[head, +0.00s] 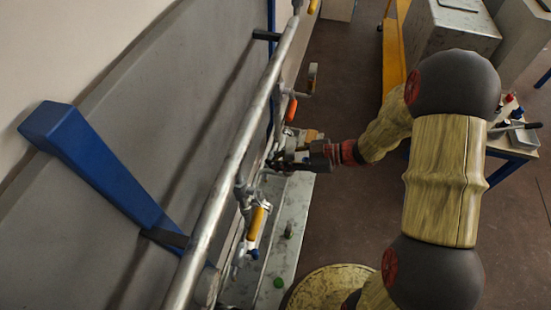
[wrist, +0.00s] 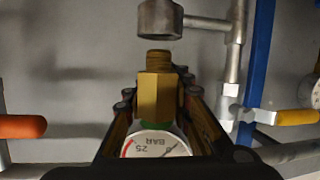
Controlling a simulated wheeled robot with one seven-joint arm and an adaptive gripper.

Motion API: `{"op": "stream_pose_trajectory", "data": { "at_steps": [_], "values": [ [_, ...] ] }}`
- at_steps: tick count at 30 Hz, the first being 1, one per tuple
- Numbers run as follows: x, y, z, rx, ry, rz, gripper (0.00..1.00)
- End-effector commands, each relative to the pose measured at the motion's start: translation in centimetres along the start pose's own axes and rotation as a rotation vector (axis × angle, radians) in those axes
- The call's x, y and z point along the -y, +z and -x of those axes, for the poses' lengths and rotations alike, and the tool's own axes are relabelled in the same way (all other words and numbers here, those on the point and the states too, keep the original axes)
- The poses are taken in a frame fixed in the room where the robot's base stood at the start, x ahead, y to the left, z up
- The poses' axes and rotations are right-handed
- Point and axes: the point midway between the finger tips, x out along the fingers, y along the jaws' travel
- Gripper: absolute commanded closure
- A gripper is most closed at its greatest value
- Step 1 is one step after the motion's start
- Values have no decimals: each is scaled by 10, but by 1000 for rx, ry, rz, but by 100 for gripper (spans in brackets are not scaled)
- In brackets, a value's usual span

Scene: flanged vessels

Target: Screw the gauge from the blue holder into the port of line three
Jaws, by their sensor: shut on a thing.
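My gripper (wrist: 156,98) is shut on the gauge, with a finger on each side of its brass hex fitting (wrist: 156,95). The gauge's white dial (wrist: 154,146), marked BAR and 25, faces the wrist camera, partly cut off by my gripper. Its brass thread (wrist: 158,58) points at a grey metal port (wrist: 160,20) on a side branch. A small gap shows between thread and port, and they look roughly in line. In the head view my gripper (head: 283,160) is beside the long pipe; the gauge is too small to make out there. I cannot tell the line's number.
The long grey pipe (head: 238,150) runs along the wall. An orange valve handle (wrist: 22,127) is left of my gripper and a yellow one (wrist: 296,117) right. A grey ledge (head: 290,225) lies below. A side table (head: 512,150) with small coloured items stands right.

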Motion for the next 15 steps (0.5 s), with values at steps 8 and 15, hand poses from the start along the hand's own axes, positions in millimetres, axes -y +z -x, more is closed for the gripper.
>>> {"op": "stream_pose_trajectory", "data": {
  "at_steps": [8,15],
  "values": [
    [0,1,0,0,0,0,100],
    [0,7,-2,0,0,1,100]
  ]
}}
